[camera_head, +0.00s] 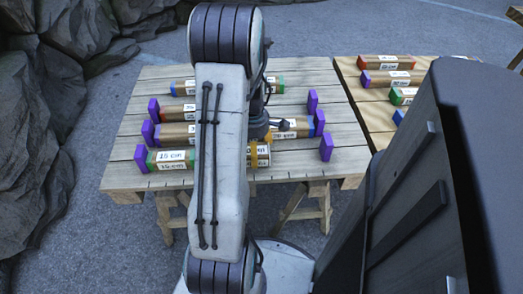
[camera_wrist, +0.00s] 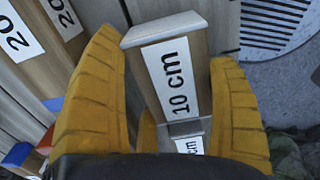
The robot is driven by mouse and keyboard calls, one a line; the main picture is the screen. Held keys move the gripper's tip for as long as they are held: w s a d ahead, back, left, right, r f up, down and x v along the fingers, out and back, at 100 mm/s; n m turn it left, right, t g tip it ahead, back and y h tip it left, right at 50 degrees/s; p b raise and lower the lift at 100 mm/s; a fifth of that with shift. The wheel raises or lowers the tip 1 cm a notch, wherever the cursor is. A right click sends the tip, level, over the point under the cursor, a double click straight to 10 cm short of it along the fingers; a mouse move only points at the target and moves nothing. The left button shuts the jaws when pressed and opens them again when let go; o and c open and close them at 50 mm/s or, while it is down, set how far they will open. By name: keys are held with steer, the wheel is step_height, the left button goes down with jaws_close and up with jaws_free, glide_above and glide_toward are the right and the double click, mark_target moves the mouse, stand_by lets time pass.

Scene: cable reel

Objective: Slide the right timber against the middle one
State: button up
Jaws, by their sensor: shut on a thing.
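My gripper (camera_head: 260,152) has yellow fingers and is at the right part of the front row on the table. In the wrist view its fingers (camera_wrist: 170,120) are on both sides of a wooden timber (camera_wrist: 175,75) with a white "10 cm" label and a pale grey end; they are shut on it. In the head view this timber shows in part beside the fingers. A green-ended "15 cm" timber (camera_head: 172,160) lies at the left of the same row. My arm hides the stretch between them, so any middle timber and contact there cannot be told.
A purple stop (camera_head: 140,158) is at the front row's left end, and another (camera_head: 326,147) stands at the right with bare table before it. Rows with a blue-ended timber (camera_head: 300,128) lie behind. More timbers (camera_head: 385,62) are on a second table (camera_head: 350,75).

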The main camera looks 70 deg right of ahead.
steer(key=shift+w+a, duration=0.25)
steer(key=shift+w, duration=0.4)
steer(key=shift+w+a, duration=0.2)
steer(key=shift+w, duration=0.45)
steer(key=shift+w+a, duration=0.15)
steer(key=shift+w, duration=0.05)
steer(key=o, duration=1.1)
steer(key=shift+w, duration=0.1)
steer(key=shift+r, duration=0.55)
step_height(320, 180, up, 11)
steer(key=shift+f, duration=0.1)
